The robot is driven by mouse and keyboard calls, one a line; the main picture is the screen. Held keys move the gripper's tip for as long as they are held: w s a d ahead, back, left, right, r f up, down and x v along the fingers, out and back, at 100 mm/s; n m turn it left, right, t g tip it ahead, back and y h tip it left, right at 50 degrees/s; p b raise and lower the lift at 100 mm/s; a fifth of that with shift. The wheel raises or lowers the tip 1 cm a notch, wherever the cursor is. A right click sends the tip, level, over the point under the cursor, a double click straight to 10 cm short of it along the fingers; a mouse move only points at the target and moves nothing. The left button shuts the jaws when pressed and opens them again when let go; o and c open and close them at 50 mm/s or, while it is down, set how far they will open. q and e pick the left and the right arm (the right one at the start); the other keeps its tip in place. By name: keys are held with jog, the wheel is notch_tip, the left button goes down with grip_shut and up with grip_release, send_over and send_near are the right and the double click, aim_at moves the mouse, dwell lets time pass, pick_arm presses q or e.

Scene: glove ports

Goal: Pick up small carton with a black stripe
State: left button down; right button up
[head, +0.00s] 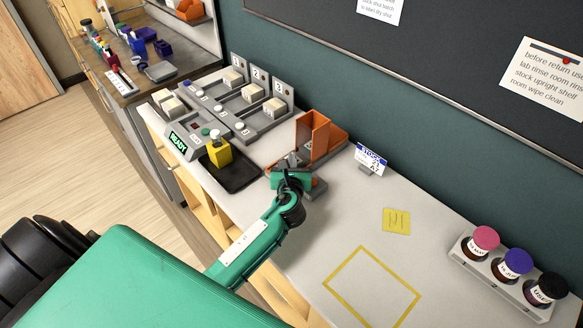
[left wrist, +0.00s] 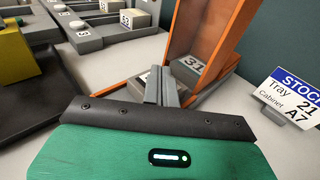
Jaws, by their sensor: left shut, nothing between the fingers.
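Several small cream cartons stand on the grey numbered rack, one (head: 232,78) at slot 1, one (head: 252,93) at slot 2 and one (head: 274,107) at slot 3. Two more cartons (head: 173,106) sit at the rack's left end. A carton also shows at the top of the left wrist view (left wrist: 134,19). I cannot make out a black stripe on any of them. My left gripper (head: 294,164) is shut and empty, its fingertips (left wrist: 162,76) at the front of the orange holder (left wrist: 195,42). My right gripper is out of view.
A stock sign (head: 370,158) stands right of the holder. Three capped jars (head: 512,263) sit in a rack at the right. The yellow-outlined square (head: 347,262) is clear.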

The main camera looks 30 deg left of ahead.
pick_arm(q)
jog(key=shift+f, duration=0.65)
jog(key=shift+s, duration=0.15)
jog(key=shift+f, duration=0.1)
jog(key=v, duration=0.2)
jog(key=p+v, duration=0.1)
jog(key=v, duration=0.1)
jog(key=f+v, duration=0.1)
jog(key=v, duration=0.1)
jog(key=shift+s, duration=0.15)
jog(key=shift+s+d, duration=0.3)
jog(key=shift+w, duration=0.1)
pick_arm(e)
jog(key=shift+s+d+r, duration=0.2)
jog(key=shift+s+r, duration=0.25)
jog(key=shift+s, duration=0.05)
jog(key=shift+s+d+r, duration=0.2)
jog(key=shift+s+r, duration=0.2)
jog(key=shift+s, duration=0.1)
pick_arm(q)
jog(key=shift+w+a, duration=0.1)
jog(key=shift+a, duration=0.05)
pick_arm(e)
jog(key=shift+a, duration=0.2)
